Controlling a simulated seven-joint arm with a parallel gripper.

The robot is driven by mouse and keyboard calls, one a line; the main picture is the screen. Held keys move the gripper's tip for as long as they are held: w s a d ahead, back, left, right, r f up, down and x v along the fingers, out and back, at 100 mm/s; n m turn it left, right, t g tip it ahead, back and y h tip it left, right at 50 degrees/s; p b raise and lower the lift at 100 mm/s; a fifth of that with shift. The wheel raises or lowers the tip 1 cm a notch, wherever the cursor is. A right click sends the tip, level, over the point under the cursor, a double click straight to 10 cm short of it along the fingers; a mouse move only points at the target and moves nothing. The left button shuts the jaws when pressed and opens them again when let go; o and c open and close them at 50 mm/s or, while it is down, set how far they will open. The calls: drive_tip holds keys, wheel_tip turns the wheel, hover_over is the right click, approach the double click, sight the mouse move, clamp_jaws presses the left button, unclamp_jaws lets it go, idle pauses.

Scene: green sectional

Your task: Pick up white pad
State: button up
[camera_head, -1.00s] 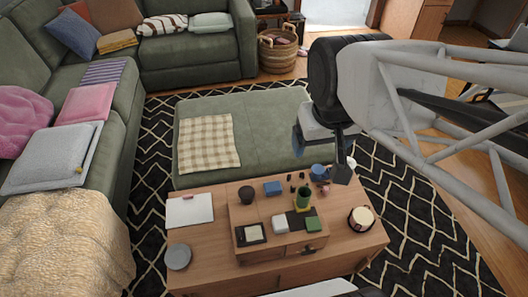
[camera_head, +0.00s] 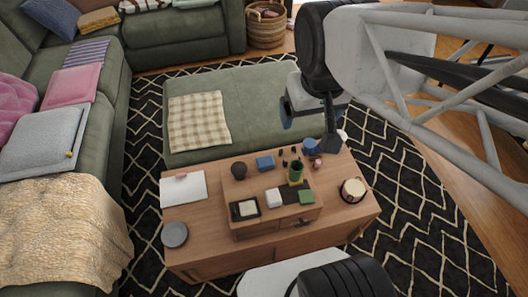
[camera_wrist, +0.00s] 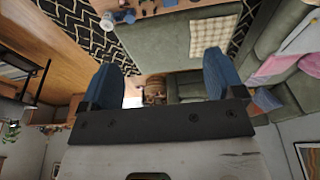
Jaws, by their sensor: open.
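A flat white pad (camera_head: 183,188) lies on the left part of the wooden coffee table, with a small pink thing at its top edge. A smaller white block (camera_head: 274,197) sits on the raised middle part of the table; I cannot tell which of the two is the task's pad. My gripper (camera_wrist: 163,72) shows two blue fingers wide apart with nothing between them in the wrist view. In the head view my gripper is above the far right of the table, away from both white things, and partly hidden by my arm.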

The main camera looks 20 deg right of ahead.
drive_tip(key=shift+o, duration=0.2)
drive_tip(key=m+g, duration=0.3)
drive_tip(key=m, duration=1.5)
hover_over(274, 196)
wheel_tip(274, 196, down, 46)
drive_tip(key=shift+r, duration=0.2)
drive_tip(key=shift+f, duration=0.15)
drive_tip(key=shift+f, duration=1.3)
drive_tip(key=shift+f, duration=0.1)
